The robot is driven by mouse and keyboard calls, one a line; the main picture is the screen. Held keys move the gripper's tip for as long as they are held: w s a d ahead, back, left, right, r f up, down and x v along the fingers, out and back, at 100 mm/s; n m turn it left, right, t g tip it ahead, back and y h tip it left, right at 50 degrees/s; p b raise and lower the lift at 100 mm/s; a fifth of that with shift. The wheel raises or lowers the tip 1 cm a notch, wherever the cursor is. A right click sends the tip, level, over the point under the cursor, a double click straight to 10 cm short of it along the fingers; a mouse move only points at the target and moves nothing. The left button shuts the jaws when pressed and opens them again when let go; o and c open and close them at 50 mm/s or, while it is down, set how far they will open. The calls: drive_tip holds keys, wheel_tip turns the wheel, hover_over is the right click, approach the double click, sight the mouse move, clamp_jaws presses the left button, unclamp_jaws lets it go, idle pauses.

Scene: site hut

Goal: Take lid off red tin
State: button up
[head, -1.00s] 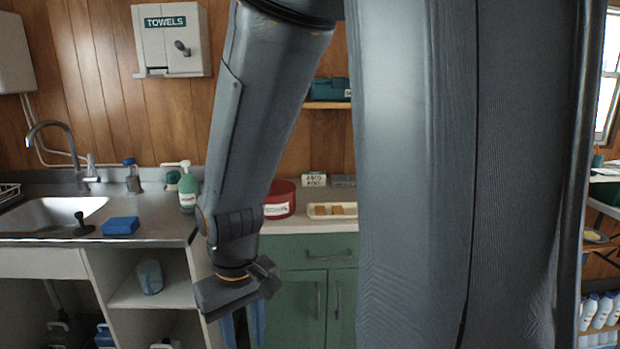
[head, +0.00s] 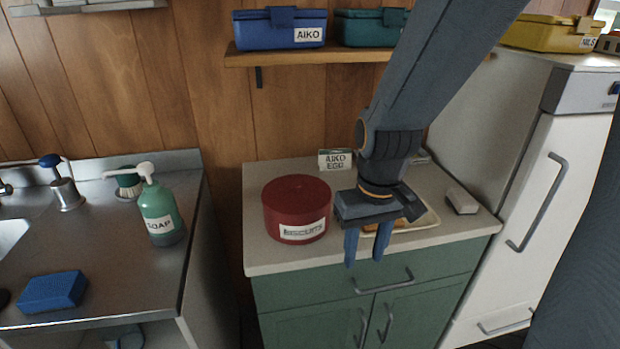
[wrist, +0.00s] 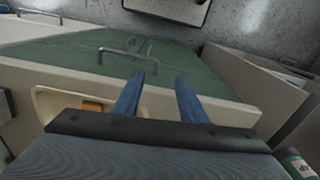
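The red round tin (head: 297,214) with a "BISCUITS" label stands on the counter in the head view. Its red lid (head: 297,188) is on top. My gripper (head: 366,262) hangs to the right of the tin, pointing down, with its two blue fingers apart and nothing between them. It is in front of part of a tray. In the wrist view the fingers (wrist: 160,82) show spread over the counter's front edge; the tin is not seen there.
The cream tray (head: 428,222) with orange-brown pieces lies behind my gripper. A shelf (head: 245,58) with boxes hangs above. The soap bottle (head: 160,212) stands on the sink unit at left.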

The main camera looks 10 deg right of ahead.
drive_tip(key=w+r+n, duration=0.2)
drive_tip(key=w+d+r+n+y+p, duration=0.1)
drive_tip(key=w+r+n, duration=0.1)
drive_tip(key=w+n, duration=0.1)
drive_tip(key=w+d+r+n+p, duration=0.1)
drive_tip(key=w+r+n, duration=0.1)
drive_tip(key=w+r, duration=0.1)
drive_tip(key=shift+n+g, duration=0.3)
drive_tip(key=w+d+r+n+y+p, duration=0.2)
drive_tip(key=w+r+n+y, duration=0.1)
drive_tip(key=w+r+n, duration=0.55)
drive_tip(key=n+p, duration=0.2)
drive_tip(key=p, duration=0.2)
hover_over(297, 184)
drive_tip(key=d, duration=0.2)
drive_tip(key=shift+d+f, duration=0.2)
drive_tip(key=shift+f, duration=0.65)
drive_tip(key=shift+m, duration=0.25)
drive_tip(key=p+x, duration=0.1)
drive_tip(key=x, duration=0.4)
clamp_jaws()
